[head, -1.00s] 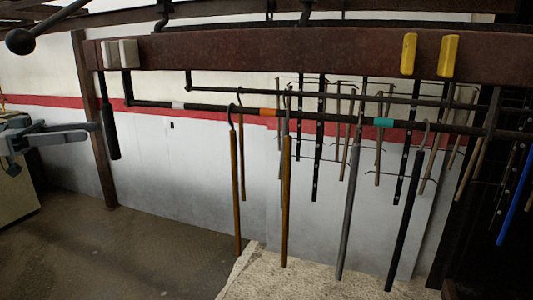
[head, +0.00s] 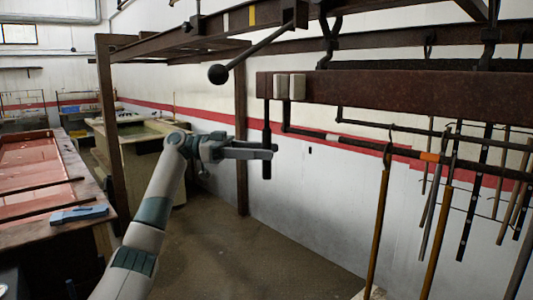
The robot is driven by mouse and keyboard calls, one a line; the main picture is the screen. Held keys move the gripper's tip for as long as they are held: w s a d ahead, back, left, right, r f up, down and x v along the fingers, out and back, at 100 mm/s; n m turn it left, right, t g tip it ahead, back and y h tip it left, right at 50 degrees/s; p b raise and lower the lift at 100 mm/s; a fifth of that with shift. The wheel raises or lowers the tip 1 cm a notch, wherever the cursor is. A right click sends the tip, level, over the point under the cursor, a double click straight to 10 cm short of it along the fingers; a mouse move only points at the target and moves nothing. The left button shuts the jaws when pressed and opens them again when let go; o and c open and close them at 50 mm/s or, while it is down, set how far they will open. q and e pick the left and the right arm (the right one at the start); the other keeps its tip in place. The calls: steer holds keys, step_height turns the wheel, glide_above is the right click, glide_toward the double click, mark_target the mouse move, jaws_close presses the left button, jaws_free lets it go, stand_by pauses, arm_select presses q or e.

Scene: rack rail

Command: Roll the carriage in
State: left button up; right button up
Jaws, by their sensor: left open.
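The carriage shows as a rusty brown beam (head: 400,96) hung from overhead hooks, with two pale blocks at its left end. A black bar (head: 345,142) with a white band and an orange band hangs below it and carries several rods on hooks. A dark upright handle (head: 266,172) hangs from the beam's left end. My left gripper (head: 270,150) is open, its fingers pointing right and overlapping the handle. I cannot tell whether the handle lies fully between the fingers. My right gripper is not in view.
A lever with a black ball knob (head: 218,74) slants down from the brown overhead rail frame (head: 190,42), left of the carriage. A brown post (head: 241,150) stands behind my gripper. A bench with reddish trays (head: 35,160) stands at the left. The middle floor (head: 265,255) is clear.

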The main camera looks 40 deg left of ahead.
arm_select(q)
steer(key=shift+w+d, duration=0.15)
steer(key=shift+d, duration=0.25)
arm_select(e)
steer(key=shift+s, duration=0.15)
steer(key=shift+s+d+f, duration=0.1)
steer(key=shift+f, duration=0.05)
arm_select(q)
jaws_close()
stand_by(0.4)
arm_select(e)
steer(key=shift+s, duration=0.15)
